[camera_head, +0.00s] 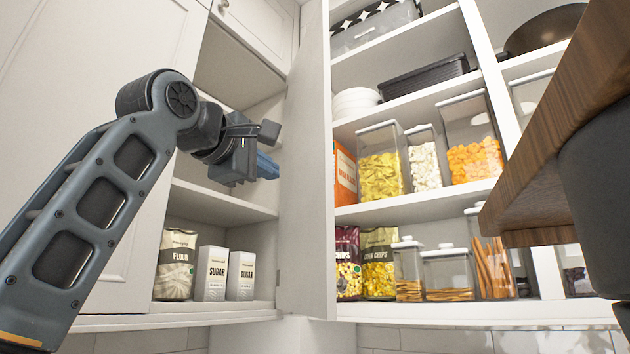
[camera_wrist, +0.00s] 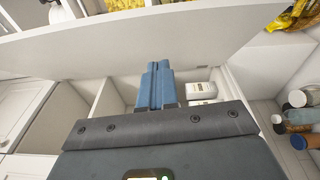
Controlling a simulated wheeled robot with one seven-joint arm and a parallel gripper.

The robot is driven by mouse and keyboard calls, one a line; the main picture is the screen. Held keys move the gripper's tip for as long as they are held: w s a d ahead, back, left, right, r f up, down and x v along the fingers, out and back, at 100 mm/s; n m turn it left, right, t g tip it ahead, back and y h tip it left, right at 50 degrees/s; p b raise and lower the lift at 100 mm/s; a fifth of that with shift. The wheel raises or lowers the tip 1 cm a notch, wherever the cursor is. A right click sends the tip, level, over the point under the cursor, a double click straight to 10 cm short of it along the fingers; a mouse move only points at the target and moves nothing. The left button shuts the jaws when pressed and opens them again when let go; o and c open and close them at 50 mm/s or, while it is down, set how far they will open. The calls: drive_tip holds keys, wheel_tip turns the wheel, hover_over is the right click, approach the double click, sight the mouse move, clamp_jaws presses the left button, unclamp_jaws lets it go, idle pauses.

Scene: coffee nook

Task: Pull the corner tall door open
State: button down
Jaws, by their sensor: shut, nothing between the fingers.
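The corner tall door (camera_head: 306,170) is a white panel standing ajar, seen nearly edge-on in the head view. It swings out between the left cabinet opening and the right-hand shelves. My gripper (camera_head: 268,167) has blue fingers pressed together with nothing between them. It is in front of the left cabinet opening, just left of the door's inner face. In the wrist view, the fingers (camera_wrist: 156,66) point at a broad white panel (camera_wrist: 180,42) that looks like this door. I cannot tell whether the fingertips touch it. No handle on it is visible.
The left cabinet holds a flour bag (camera_head: 176,265) and sugar packs (camera_head: 212,273). Right shelves hold food containers (camera_head: 381,165), bowls (camera_head: 356,102) and snack bags (camera_head: 380,262). A closed white door (camera_head: 90,90) is at left. A wooden slab (camera_head: 560,130) juts in at right.

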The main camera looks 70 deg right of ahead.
drive_tip(key=r, duration=0.1)
drive_tip(key=p, duration=0.3)
approach(323, 191)
drive_tip(key=w+d, duration=0.2)
drive_tip(key=d, duration=0.1)
drive_tip(key=shift+s+d+r+t+p, duration=0.15)
drive_tip(key=shift+s+d+p, duration=0.25)
drive_tip(key=shift+s+d, duration=0.15)
drive_tip(key=shift+s+d+r+t+p, duration=0.15)
drive_tip(key=shift+s+d+p, duration=0.25)
drive_tip(key=shift+s+d, duration=0.15)
drive_tip(key=shift+s+d+f, duration=0.1)
drive_tip(key=shift+s+d, duration=0.15)
drive_tip(key=shift+s, duration=0.05)
